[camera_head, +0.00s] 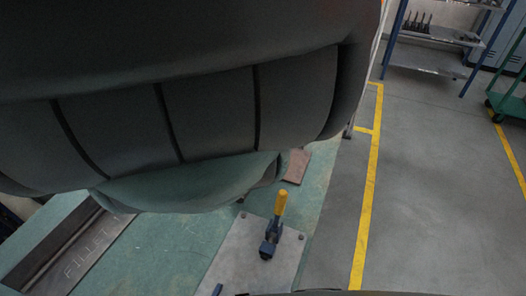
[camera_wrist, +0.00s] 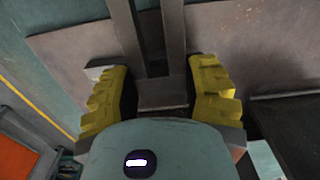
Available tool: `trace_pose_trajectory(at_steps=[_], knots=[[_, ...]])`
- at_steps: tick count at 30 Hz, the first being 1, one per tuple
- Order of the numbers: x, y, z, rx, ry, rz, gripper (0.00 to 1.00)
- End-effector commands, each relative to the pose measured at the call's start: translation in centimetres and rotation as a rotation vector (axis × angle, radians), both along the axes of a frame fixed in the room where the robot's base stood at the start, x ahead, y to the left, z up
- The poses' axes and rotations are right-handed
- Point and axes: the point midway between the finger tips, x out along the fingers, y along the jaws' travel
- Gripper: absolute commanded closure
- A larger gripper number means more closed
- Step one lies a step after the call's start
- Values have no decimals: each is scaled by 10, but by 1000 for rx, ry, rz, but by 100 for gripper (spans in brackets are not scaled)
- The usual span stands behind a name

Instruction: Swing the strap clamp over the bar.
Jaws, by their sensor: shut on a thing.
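In the wrist view, my gripper (camera_wrist: 162,95), with yellow ribbed finger pads, is shut on a dark grey metal piece, which looks like the end of the strap clamp (camera_wrist: 175,38). Two parallel dark lengths run from it towards the top of the picture, with a gap between them. A dark, straight-edged piece (camera_wrist: 290,110) lies to the right of the fingers; I cannot tell whether it is the bar. My gripper, the held piece and its surroundings do not show in the head view, where my own arm covers the upper left.
In the head view, a toggle clamp with a yellow handle (camera_head: 280,203) stands on a grey plate (camera_head: 232,262) on the green table (camera_head: 165,245). A steel piece marked FILLET (camera_head: 85,258) lies at the left. Open floor with yellow lines and a shelf (camera_head: 430,68) are at right.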

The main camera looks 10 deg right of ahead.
Motion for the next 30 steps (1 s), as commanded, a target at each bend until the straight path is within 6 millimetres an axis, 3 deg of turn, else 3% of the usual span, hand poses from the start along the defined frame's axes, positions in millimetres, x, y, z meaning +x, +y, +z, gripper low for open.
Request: trace_pose_trajectory(at_steps=[9, 10, 18, 30], knots=[[1, 2, -1, 1, -3, 8, 95], [1, 2, -1, 1, -3, 8, 48], [0, 1, 0, 1, -1, 5, 20], [0, 1, 3, 2, 2, 1, 20]])
